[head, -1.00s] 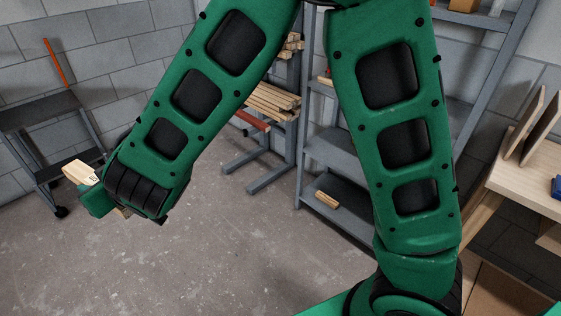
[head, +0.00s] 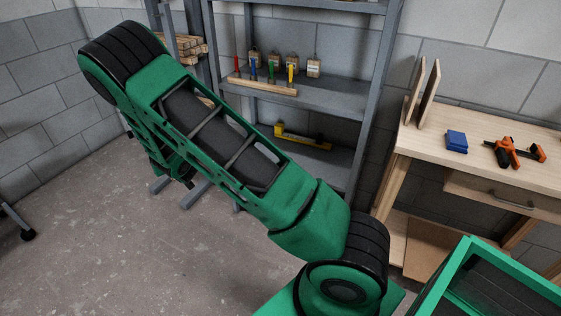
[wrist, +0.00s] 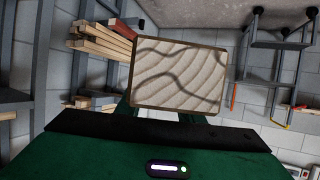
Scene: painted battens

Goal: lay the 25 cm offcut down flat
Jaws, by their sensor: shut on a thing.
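The offcut (wrist: 180,75) shows in the wrist view as a pale, wavy-grained wooden face with a dark border, seen end-on. My gripper (wrist: 158,112) is shut on it, with the green fingers just below that face. The length of the offcut behind its face is hidden. In the head view, neither my gripper nor the offcut can be made out; my arm reaches to the upper left and covers that area.
A workbench (head: 480,125) at right carries a blue box (head: 456,141) and orange clamp (head: 506,153). Stacked battens (wrist: 100,42) lie left in the wrist view.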

